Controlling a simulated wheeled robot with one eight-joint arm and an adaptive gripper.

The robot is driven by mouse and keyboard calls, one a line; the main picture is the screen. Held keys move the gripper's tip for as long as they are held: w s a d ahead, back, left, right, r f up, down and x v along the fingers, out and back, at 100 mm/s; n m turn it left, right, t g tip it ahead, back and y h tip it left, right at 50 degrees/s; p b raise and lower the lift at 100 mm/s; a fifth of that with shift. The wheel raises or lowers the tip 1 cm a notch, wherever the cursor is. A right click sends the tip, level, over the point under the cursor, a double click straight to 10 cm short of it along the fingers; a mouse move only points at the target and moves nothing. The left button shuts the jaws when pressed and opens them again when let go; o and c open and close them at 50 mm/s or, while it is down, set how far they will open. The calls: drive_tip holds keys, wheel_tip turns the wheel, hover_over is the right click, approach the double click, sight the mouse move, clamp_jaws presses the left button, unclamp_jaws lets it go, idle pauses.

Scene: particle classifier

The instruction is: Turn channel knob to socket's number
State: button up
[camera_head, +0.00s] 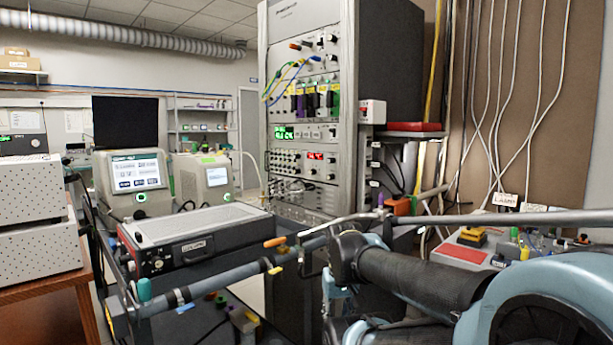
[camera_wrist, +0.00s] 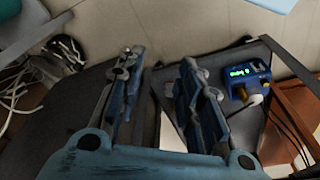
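A tall instrument rack (camera_head: 350,60) stands in the middle of the head view. Its panels carry small knobs, cables and sockets. One panel has a green display (camera_head: 284,133), and one below it has a red display (camera_head: 315,156) beside rows of small knobs (camera_head: 285,161). I cannot tell which is the channel knob, and the socket numbers are too small to read. My gripper (camera_wrist: 160,60) is open and empty in the wrist view, its two blue fingers well apart. A small blue device (camera_wrist: 245,82) with a green display lies to the right of the fingers, apart from them.
A cart with a wide flat instrument (camera_head: 195,238) stands left of the rack, in front of two screened units (camera_head: 132,176). A bench with small parts and a red plate (camera_head: 460,255) is at the right. Loose white cables (camera_wrist: 15,80) lie at the wrist view's left.

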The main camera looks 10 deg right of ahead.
sight(310, 172)
drive_tip(key=shift+o, duration=0.6)
drive_tip(key=shift+w, duration=0.15)
drive_tip(key=shift+o, duration=0.6)
drive_tip(key=shift+s+d+r, duration=0.1)
drive_tip(key=shift+s+r, duration=0.1)
drive_tip(key=shift+s, duration=0.05)
drive_tip(key=w+d+r+m+t+h, duration=0.15)
drive_tip(key=w+r+h, duration=0.25)
drive_tip(key=w+r, duration=0.65)
drive_tip(key=w+d+r+t+h, duration=0.1)
drive_tip(key=w+d+r+h, duration=0.2)
drive_tip(key=w+r+h, duration=0.75)
drive_tip(key=w+a+r+m+t, duration=0.1)
drive_tip(key=w+a+r+t, duration=0.25)
drive_tip(key=w+a, duration=0.75)
drive_tip(key=w+a+r+m+t, duration=0.15)
drive_tip(key=w+a+r, duration=0.45)
drive_tip(key=w, duration=0.8)
drive_tip(key=shift+n+t, duration=0.35)
drive_tip(key=shift+n, duration=0.05)
drive_tip(key=x, duration=1.6)
drive_tip(key=shift+w+d+f, duration=0.1)
drive_tip(key=shift+w+f, duration=0.25)
drive_tip(key=shift+w, duration=0.15)
